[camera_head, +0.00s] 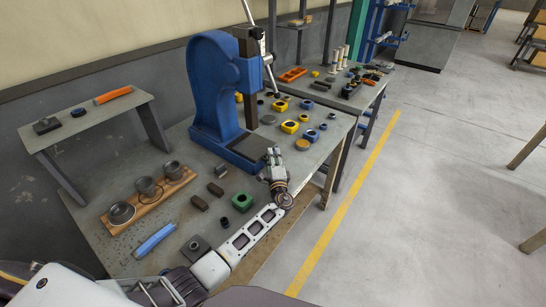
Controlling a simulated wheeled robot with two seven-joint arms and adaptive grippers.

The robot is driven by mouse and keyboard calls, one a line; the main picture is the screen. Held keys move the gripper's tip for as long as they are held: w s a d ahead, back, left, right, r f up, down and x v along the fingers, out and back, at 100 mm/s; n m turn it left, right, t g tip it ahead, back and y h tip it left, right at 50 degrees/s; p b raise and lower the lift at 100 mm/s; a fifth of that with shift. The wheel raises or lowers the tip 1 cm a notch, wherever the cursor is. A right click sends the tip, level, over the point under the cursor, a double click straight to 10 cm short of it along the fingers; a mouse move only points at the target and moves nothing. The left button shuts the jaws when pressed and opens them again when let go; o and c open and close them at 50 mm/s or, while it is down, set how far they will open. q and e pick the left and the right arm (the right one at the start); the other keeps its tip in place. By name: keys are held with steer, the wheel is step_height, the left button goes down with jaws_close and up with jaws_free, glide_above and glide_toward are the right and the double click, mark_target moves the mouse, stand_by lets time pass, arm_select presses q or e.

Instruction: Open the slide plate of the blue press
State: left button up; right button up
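The blue press (212,92) stands on the workbench with a dark vertical ram (249,95) and a metal lever (262,45) at its top. A dark flat plate (246,146), which looks like the slide plate, lies on its blue base. My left gripper (273,155) is at the front right edge of this base, at or very near the plate. The frame is too small to tell whether its fingers touch the plate or are open or shut. My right gripper is not in view.
A green block (242,202), dark blocks and a wooden holder (148,200) with metal cups lie left of my arm. Yellow and blue parts (290,127) lie right of the press. A raised shelf (88,117) stands at left. Open floor lies right.

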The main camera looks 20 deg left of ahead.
arm_select(q)
steer(key=shift+w, duration=0.1)
steer(key=c, duration=0.6)
steer(key=shift+w, duration=0.1)
jaws_close()
steer(key=shift+r, duration=0.1)
